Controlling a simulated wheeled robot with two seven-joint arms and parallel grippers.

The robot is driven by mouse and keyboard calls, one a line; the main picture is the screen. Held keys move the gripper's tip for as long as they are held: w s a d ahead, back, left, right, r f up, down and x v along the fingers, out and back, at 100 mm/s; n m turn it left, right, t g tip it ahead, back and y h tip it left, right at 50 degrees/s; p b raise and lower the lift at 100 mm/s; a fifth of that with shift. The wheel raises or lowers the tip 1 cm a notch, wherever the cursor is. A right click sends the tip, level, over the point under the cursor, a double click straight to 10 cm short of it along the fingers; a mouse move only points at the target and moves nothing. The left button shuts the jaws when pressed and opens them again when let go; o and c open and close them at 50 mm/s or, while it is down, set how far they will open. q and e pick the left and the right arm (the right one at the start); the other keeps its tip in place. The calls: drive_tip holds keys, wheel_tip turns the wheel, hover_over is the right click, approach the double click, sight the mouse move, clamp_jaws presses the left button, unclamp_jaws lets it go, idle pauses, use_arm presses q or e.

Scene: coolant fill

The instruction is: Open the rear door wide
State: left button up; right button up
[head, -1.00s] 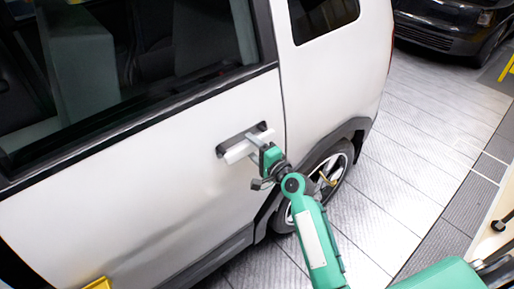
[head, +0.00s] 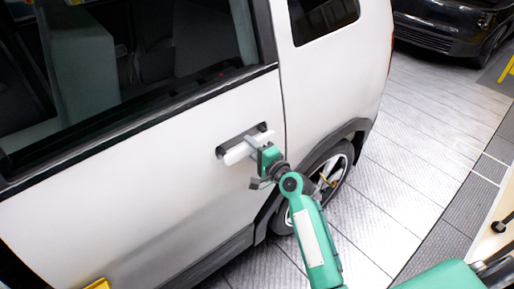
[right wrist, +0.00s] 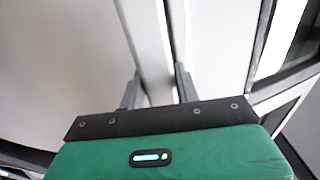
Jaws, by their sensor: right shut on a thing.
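The rear door (head: 150,185) of the white car fills the left of the head view. Its rear edge lies along the body seam, and I see no gap there. The white door handle (head: 236,154) sits across a dark recess near that edge. My right gripper (head: 256,145) reaches it from the lower right and is shut on it. In the right wrist view the two grey fingers (right wrist: 158,88) stand either side of the pale handle bar (right wrist: 148,45). The fingertips are partly hidden. My left gripper is not in view.
The rear wheel (head: 325,180) and dark wheel arch are close behind my right forearm. A black car (head: 445,30) stands at the top right. The grey tiled floor (head: 410,160) to the right is clear. A yellow object (head: 98,284) shows at the bottom edge.

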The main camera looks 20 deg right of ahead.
sight(252, 150)
drive_tip(key=shift+s+d+f, duration=0.15)
drive_tip(key=shift+s+d, duration=0.05)
drive_tip(key=shift+s, duration=0.45)
idle(0.3)
drive_tip(key=shift+s, duration=0.1)
drive_tip(key=shift+s+d+p, duration=0.15)
drive_tip(key=shift+s+p, duration=0.35)
drive_tip(key=shift+s+d+m+h+p, duration=0.2)
drive_tip(key=shift+s+h+p, duration=0.15)
drive_tip(key=shift+s, duration=0.4)
drive_tip(key=shift+s+d+m+h+p, duration=0.2)
drive_tip(key=shift+s+h+p, duration=0.1)
drive_tip(key=shift+s, duration=0.7)
drive_tip(key=shift+m+t+h, duration=0.3)
drive_tip(key=shift+m+h, duration=0.1)
drive_tip(key=shift+h, duration=0.15)
drive_tip(key=shift+p+v, duration=0.85)
drive_tip(key=shift+v, duration=1.2)
drive_tip(key=shift+a, duration=0.1)
